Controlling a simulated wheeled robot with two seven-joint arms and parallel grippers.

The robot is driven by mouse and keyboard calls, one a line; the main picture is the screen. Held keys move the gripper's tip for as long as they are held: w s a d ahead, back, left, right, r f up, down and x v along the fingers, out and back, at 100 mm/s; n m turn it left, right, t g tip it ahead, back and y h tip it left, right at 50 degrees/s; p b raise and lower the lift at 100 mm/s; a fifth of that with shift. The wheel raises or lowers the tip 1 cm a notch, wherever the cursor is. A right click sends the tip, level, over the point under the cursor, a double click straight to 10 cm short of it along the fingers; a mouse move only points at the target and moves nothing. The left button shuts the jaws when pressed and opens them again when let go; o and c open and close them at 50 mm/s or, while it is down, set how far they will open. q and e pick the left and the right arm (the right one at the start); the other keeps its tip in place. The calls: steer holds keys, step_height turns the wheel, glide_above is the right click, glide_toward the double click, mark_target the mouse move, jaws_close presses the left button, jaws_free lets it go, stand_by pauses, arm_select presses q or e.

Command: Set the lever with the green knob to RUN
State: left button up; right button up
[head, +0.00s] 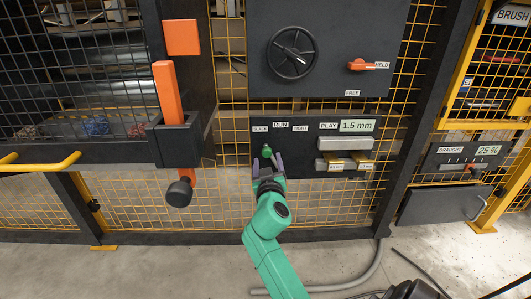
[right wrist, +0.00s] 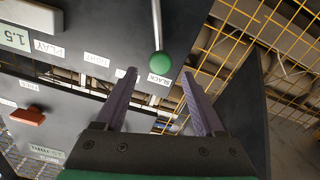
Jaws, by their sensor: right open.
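The green knob (head: 266,150) stands out from the dark lower panel, under the SLACK label (head: 260,128) and left of the RUN label (head: 280,125). In the right wrist view the green knob (right wrist: 160,61) sits at the end of a thin metal lever rod (right wrist: 156,25), beside the SLACK label (right wrist: 159,79). My right gripper (head: 267,164) is open and empty, its purple fingers pointing at the knob. In the right wrist view the knob is ahead of the right gripper's (right wrist: 159,76) fingertips, roughly centred between them. No contact shows. My left gripper is out of view.
Right of the lever are a TIGHT label (head: 300,127), a 1.5 mm PLAY display (head: 357,126) and grey and yellow blocks (head: 345,144). A black handwheel (head: 292,53) and an orange handle (head: 361,65) are above. An orange lever (head: 168,95) stands left.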

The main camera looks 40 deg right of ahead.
mark_target(267, 154)
steer(key=x, duration=0.4)
steer(key=shift+w+d, duration=0.2)
steer(key=shift+f, duration=0.1)
jaws_close()
stand_by(1.1)
